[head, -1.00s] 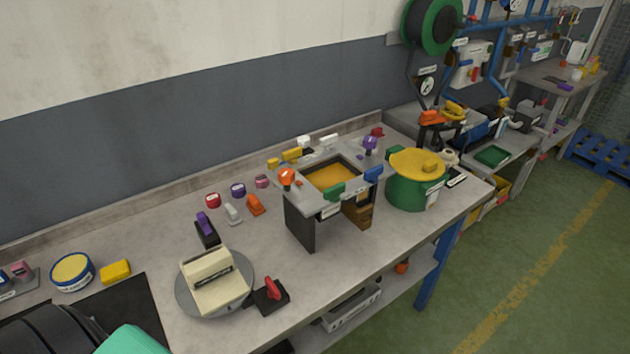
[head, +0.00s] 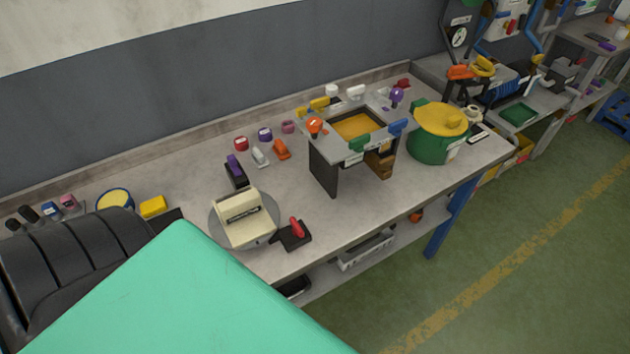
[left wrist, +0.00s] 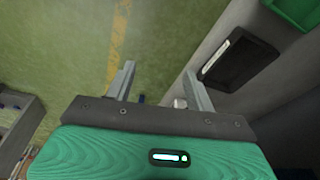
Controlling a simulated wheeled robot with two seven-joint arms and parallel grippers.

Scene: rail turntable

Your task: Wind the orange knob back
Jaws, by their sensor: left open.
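An orange knob (head: 314,126) sits at the near left corner of a grey frame stand (head: 324,168) on the workbench. The stand has a yellow-orange panel in its top and green, blue, purple and yellow parts around the rim. A smaller orange lever (head: 281,149) lies on the bench to the left of the stand. My left gripper (left wrist: 159,68) is open and empty in the left wrist view, above the green floor and apart from the knob. The head view does not show its fingers. My right gripper is in neither view.
A cream box on a round grey plate (head: 216,233) and a red-handled switch (head: 296,232) stand at the bench front. A green pot with a yellow lid (head: 440,118) stands right of the stand. My teal arm covers the lower left of the head view.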

